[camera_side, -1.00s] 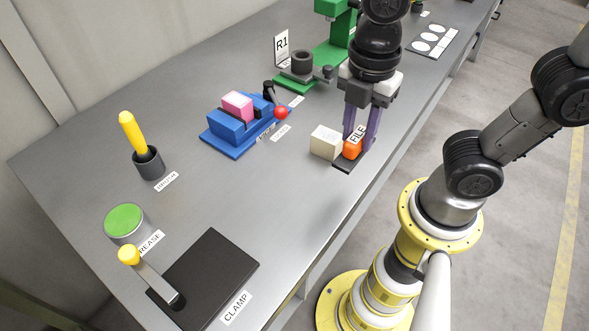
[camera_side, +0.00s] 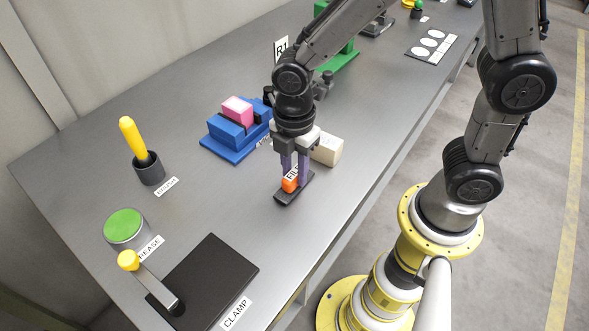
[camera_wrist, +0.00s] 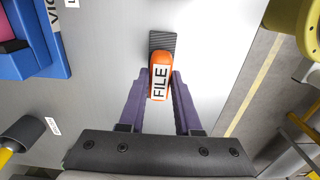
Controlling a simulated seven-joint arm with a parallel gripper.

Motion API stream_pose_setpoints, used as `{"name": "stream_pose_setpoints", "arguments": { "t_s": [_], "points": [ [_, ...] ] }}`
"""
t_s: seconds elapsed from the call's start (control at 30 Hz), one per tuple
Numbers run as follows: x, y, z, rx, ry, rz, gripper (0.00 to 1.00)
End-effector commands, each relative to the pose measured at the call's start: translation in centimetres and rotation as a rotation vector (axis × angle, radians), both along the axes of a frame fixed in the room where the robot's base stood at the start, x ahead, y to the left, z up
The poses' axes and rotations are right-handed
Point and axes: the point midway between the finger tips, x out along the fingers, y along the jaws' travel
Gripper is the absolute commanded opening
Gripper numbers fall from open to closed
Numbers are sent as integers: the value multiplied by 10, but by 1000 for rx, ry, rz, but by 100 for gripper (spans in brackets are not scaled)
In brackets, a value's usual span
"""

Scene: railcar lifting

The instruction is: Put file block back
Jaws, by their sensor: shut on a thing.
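The file block has an orange handle labelled FILE and a dark ribbed base. In the side view the file block (camera_side: 289,185) is between the fingers of my gripper (camera_side: 295,178), at or just above the table right of the blue vise. In the wrist view my gripper (camera_wrist: 161,95) is shut on the orange file block (camera_wrist: 160,68), with a purple finger on each side. Its ribbed base (camera_wrist: 163,41) shows beyond the handle. I cannot tell whether the base touches the table.
A cream block (camera_side: 327,150) stands just behind my gripper. The blue vise (camera_side: 228,134) holds a pink block (camera_side: 237,110). A brush in a cup (camera_side: 148,168), a green-topped grease tin (camera_side: 124,228) and a black clamp plate (camera_side: 215,275) lie left. The table between is clear.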

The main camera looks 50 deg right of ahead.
Motion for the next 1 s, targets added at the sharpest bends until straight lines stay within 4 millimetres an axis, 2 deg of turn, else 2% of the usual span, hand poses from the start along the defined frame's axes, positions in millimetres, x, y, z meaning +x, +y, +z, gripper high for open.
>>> {"name": "stream_pose_setpoints", "arguments": {
  "t_s": [0.43, 0.47, 0.6, 0.63, 1.0],
  "points": [
    [0, 0, -7, 1, -2, 0, 0],
    [0, 0, -7, 0, -1, 0, 34],
    [0, 0, -7, 1, -1, 0, 59],
    [0, 0, -7, 1, -1, 0, 62],
    [1, 0, -1, 2, -4, 0, 62]
  ]
}}
